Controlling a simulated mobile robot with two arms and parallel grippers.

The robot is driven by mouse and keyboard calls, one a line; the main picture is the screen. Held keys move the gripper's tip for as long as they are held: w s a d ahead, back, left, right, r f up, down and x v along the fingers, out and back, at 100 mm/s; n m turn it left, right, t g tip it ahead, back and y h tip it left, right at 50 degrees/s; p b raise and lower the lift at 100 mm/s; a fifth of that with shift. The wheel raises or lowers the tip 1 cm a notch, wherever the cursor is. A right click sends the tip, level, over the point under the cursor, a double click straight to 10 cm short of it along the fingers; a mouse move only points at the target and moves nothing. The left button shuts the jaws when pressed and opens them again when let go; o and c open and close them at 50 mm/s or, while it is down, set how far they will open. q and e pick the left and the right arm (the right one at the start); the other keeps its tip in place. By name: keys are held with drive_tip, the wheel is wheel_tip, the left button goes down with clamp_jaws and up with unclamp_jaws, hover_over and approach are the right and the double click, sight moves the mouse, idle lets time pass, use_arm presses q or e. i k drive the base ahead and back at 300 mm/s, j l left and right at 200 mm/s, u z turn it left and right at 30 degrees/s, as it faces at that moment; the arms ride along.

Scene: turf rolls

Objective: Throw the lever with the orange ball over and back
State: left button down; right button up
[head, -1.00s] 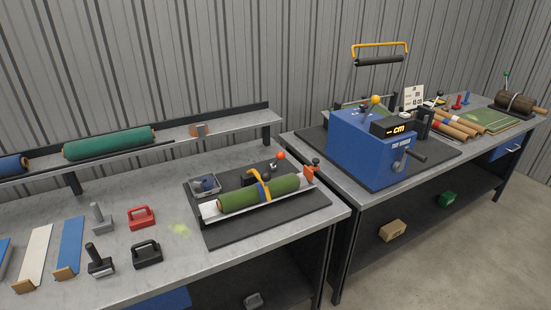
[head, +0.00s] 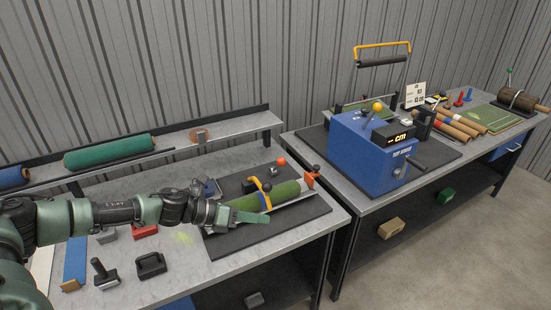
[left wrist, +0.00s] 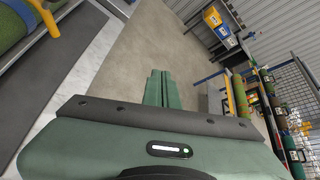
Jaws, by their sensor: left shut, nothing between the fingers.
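The orange ball (head: 281,161) tops a short lever at the back of the black mat on the near bench. The lever's foot is partly hidden behind the yellow clamp handle. My left gripper (head: 266,217) is shut and empty, in front of the green turf roll (head: 285,194) and apart from the ball, which is behind it. In the left wrist view the closed fingers (left wrist: 162,90) point over bare floor; the orange ball does not show there. My right gripper is not in view.
The yellow clamp handle (head: 267,186) rises by the roll. A blue machine (head: 365,154) with its own yellow-ball lever (head: 377,107) stands on the right bench. A black-handled block (head: 150,265) lies near the front. A raised shelf (head: 235,124) runs behind.

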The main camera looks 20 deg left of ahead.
sight(281, 161)
drive_tip(key=i+j, duration=0.9)
drive_tip(key=i, duration=0.25)
